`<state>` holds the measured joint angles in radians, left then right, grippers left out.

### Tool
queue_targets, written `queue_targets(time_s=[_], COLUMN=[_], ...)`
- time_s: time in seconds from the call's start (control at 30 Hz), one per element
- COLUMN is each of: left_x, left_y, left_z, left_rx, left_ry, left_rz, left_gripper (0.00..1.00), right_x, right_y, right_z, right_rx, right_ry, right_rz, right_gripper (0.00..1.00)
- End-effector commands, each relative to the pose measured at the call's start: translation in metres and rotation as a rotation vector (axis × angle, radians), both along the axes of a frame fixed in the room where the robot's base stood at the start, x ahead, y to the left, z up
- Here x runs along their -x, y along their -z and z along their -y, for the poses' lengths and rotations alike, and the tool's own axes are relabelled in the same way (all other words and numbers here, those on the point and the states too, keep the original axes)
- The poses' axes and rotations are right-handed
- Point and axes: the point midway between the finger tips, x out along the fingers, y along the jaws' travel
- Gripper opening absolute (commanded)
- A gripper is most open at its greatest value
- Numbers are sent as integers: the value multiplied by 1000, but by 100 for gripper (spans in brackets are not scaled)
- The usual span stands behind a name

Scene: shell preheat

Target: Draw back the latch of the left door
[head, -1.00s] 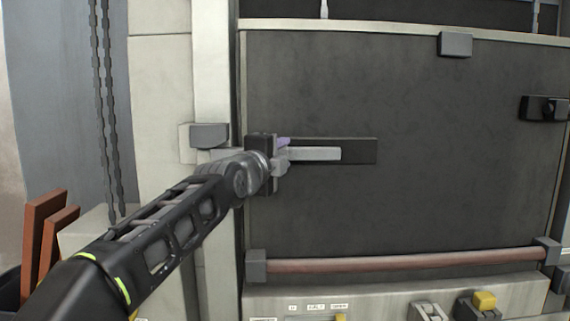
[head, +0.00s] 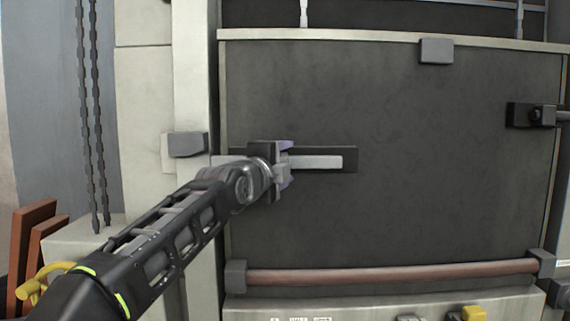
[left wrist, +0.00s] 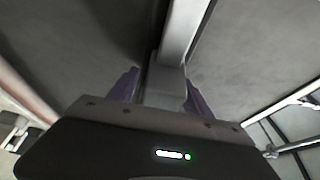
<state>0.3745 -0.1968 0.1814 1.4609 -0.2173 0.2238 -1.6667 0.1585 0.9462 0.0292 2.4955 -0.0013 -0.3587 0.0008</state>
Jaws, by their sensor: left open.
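The left door (head: 420,190) is a large dark grey panel in the head view. Its latch (head: 318,162) is a pale grey bar lying level on a dark backing plate (head: 349,154) at the door's left side. My left gripper (head: 286,166) is at the left part of the latch bar, with purple fingertips above and below it. In the left wrist view the latch (left wrist: 165,85) runs up between the two purple fingers (left wrist: 160,92), which stand apart with gaps beside it. The gripper body hides part of the latch. My right gripper is not in view.
A grey catch block (head: 185,144) sits on the pale frame left of the door. A reddish rail (head: 390,273) crosses the door's bottom. A dark fitting (head: 530,115) is at the right.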

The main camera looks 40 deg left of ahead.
Motion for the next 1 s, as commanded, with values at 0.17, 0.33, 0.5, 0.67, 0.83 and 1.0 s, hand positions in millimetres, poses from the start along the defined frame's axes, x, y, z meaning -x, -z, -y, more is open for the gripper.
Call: queue_targets(time_s=[0.17, 0.33, 0.5, 0.67, 0.83, 1.0], left_x=[3, 19, 47, 68, 76, 75], left_y=[0, 1, 2, 1, 1, 0], left_z=[0, 5, 12, 18, 20, 20], left_rx=[0, -2, 0, -1, 0, 0], left_ry=[-1, -1, 0, 1, 1, 0], left_rz=[1, 3, 4, 2, 0, 0], left_gripper=[58, 58, 58, 58, 58, 58], right_x=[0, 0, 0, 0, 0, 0], right_y=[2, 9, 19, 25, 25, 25], right_z=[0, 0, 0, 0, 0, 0], right_rx=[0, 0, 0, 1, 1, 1], right_ry=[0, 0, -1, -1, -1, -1], right_rz=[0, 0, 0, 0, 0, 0], right_gripper=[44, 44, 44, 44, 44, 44])
